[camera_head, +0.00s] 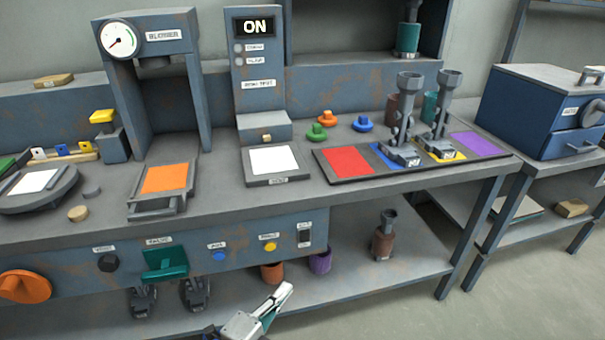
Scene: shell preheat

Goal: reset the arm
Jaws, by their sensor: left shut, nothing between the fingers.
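My left gripper (284,294) shows at the bottom of the head view, in front of the bench and below its control panel. Its light grey fingers point up and to the right. They are shut, with nothing between them, and the gripper appears clear of the bench. My right gripper is not in view.
The workbench (235,205) spans the view. On it stand a blower frame (160,18) with a gauge, a unit with an "ON" display (255,27), and a tray with coloured squares (347,160) bearing two grey tools. A lower shelf (340,275) holds several parts. Floor shows at right.

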